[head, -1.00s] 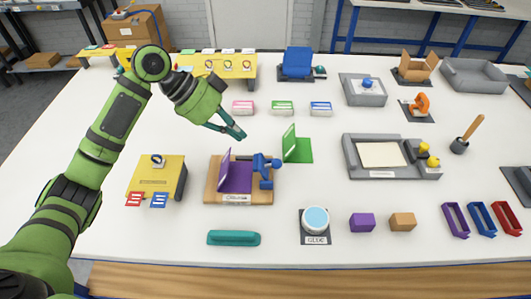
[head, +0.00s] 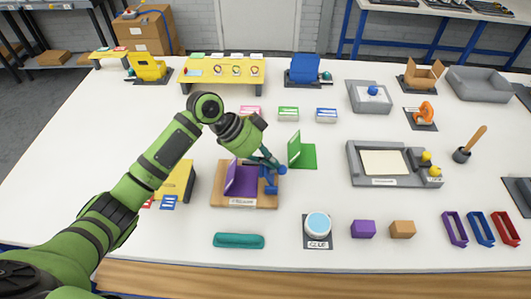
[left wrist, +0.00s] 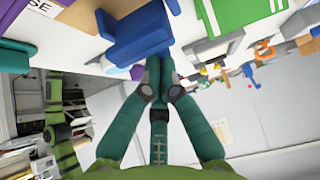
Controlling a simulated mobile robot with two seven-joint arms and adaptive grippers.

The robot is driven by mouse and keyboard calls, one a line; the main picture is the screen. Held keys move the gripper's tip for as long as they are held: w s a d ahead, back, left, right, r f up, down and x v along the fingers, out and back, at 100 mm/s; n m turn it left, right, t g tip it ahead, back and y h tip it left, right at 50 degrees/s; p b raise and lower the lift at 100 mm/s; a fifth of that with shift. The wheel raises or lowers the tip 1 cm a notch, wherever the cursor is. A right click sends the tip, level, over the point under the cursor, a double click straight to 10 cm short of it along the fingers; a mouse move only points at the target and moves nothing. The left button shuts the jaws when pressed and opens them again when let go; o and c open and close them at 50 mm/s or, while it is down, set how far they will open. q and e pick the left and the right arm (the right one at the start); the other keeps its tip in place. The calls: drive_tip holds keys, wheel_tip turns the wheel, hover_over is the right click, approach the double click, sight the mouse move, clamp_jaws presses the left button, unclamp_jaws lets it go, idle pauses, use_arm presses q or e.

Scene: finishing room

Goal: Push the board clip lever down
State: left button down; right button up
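The wooden board (head: 222,200) lies at the middle front of the white table, with a folded purple card (head: 243,182) standing partly open on it. The blue clip with its lever (head: 270,185) is at the board's right side, partly hidden by my left gripper. The clip shows large in the left wrist view (left wrist: 138,35). My left gripper (head: 278,168) points down at the clip's top. Its fingertips (left wrist: 155,62) are together with nothing between them, right at the clip; I cannot tell whether they touch. My right gripper is not in view.
A green folded card (head: 303,155) stands just right of the clip. A yellow box (head: 178,180) is left of the board behind my arm. A teal bar (head: 239,241) and a glue pot (head: 318,226) lie in front. A grey tray (head: 353,172) is farther right.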

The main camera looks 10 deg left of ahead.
sight(261, 166)
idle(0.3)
use_arm(q)
drive_tip(key=shift+a+f+h+b, duration=0.1)
drive_tip(key=shift+a+h+b, duration=0.25)
drive_tip(key=shift+b, duration=0.2)
drive_tip(key=shift+h+b, duration=0.35)
drive_tip(key=shift+s+a+f+b, duration=0.1)
drive_tip(key=shift+a+b, duration=0.05)
drive_tip(key=shift+b, duration=0.15)
drive_tip(key=h+b, duration=0.1)
drive_tip(key=a+h+b, duration=0.1)
drive_tip(key=b, duration=0.1)
drive_tip(key=f+t+h+b, duration=0.1)
drive_tip(key=b, duration=0.1)
drive_tip(key=shift+s+a+f, duration=0.1)
drive_tip(key=shift+s+a, duration=0.1)
drive_tip(key=shift+a, duration=0.15)
drive_tip(key=shift+s+a+b, duration=0.1)
drive_tip(key=shift+a+b, duration=0.5)
drive_tip(key=shift+b, duration=0.6)
